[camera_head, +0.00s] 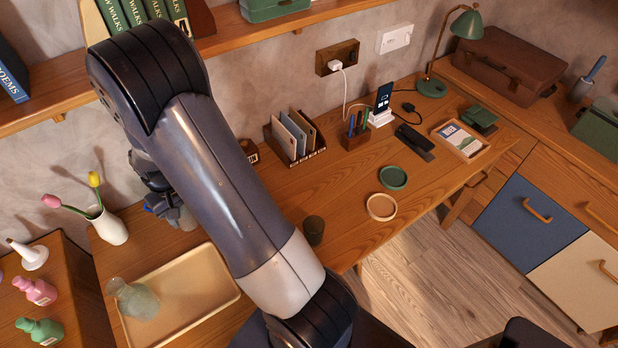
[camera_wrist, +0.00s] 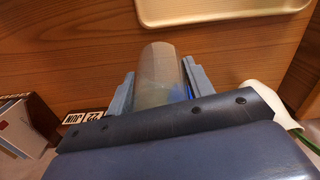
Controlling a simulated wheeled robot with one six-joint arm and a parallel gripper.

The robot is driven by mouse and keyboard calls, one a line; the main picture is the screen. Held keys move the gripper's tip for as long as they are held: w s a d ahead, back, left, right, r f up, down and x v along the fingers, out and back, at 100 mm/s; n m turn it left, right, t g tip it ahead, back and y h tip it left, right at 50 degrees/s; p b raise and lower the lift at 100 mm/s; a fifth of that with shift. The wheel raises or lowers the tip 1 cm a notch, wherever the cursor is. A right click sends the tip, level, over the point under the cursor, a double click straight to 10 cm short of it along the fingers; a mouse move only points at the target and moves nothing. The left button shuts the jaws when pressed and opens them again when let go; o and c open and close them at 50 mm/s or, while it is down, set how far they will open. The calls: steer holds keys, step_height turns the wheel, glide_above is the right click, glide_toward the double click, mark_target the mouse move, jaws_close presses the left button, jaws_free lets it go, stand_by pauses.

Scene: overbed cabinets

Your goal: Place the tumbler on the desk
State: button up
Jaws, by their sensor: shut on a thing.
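The tumbler (camera_wrist: 160,75) is a clear, slightly greenish glass between the two grey fingers of my gripper (camera_wrist: 160,86) in the wrist view. My gripper is shut on it. In the head view my gripper (camera_head: 160,203) is partly hidden behind my arm, and the lower part of the tumbler (camera_head: 186,220) shows just below it. The tumbler is over the wooden desk (camera_head: 345,185), between the white vase and the letter rack. I cannot tell whether its base touches the desk top.
A beige tray (camera_head: 205,290) holding a clear glass vessel (camera_head: 137,301) lies in front. A white tulip vase (camera_head: 108,228) stands left. A dark cup (camera_head: 313,230), round coasters (camera_head: 381,207) and a letter rack (camera_head: 294,139) are to the right. A shelf (camera_head: 280,33) hangs above.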

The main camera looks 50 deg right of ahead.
steer(key=d+m+b, duration=0.4)
steer(key=d+m, duration=0.7)
steer(key=d, duration=0.2)
steer(key=shift+s+a+f+p, duration=0.15)
steer(key=shift+f+p, duration=0.2)
steer(key=shift+f, duration=2.15)
steer(key=shift+s+a+f+p, duration=0.15)
steer(key=shift+f+p, duration=0.15)
steer(key=shift+f, duration=2.2)
steer(key=shift+f, duration=0.1)
steer(key=shift+f, duration=0.15)
steer(key=o, duration=1)
step_height(320, 180, up, 13)
steer(key=shift+f+b, duration=0.2)
steer(key=shift+b, duration=0.1)
